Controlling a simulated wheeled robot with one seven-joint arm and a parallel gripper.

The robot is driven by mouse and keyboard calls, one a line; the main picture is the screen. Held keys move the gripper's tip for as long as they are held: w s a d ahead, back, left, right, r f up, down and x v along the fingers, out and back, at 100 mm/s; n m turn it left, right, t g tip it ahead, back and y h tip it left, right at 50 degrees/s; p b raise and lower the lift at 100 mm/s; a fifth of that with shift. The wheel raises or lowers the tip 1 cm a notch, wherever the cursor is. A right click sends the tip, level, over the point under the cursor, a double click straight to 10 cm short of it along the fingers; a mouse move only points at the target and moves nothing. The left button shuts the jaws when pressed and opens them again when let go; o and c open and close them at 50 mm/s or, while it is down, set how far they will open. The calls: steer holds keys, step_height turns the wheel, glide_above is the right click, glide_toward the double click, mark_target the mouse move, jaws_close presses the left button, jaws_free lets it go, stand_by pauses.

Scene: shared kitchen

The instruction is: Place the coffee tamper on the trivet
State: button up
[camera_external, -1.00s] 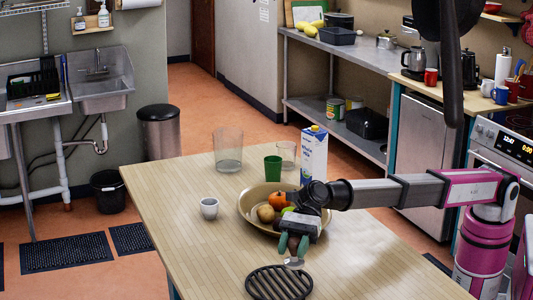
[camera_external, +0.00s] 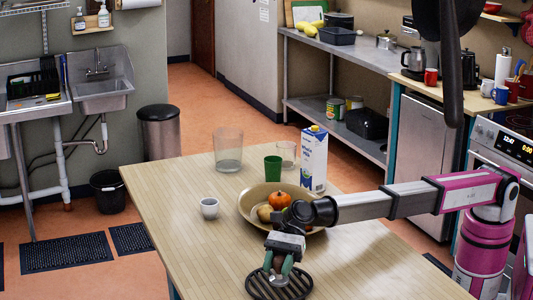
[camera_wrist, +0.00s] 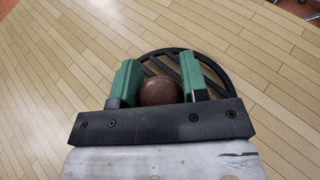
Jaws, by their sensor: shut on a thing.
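The coffee tamper (camera_wrist: 160,91) shows a round brown knob between the green fingers in the wrist view. In the external view the tamper (camera_external: 278,279) is small and partly hidden by the fingers. My gripper (camera_external: 278,266) is shut on it and points down over the trivet. The trivet (camera_external: 303,283) is a round black slatted ring lying flat near the table's front edge. Its far rim also shows behind the fingers in the wrist view (camera_wrist: 187,57). I cannot tell whether the tamper's base touches the trivet.
A wide bowl (camera_external: 246,208) with fruit stands just behind my gripper, partly hidden by my arm. The table's left side is clear.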

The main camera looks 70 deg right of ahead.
steer(key=shift+f, duration=0.1)
steer(key=o, duration=1.1)
steer(key=v, duration=1.2)
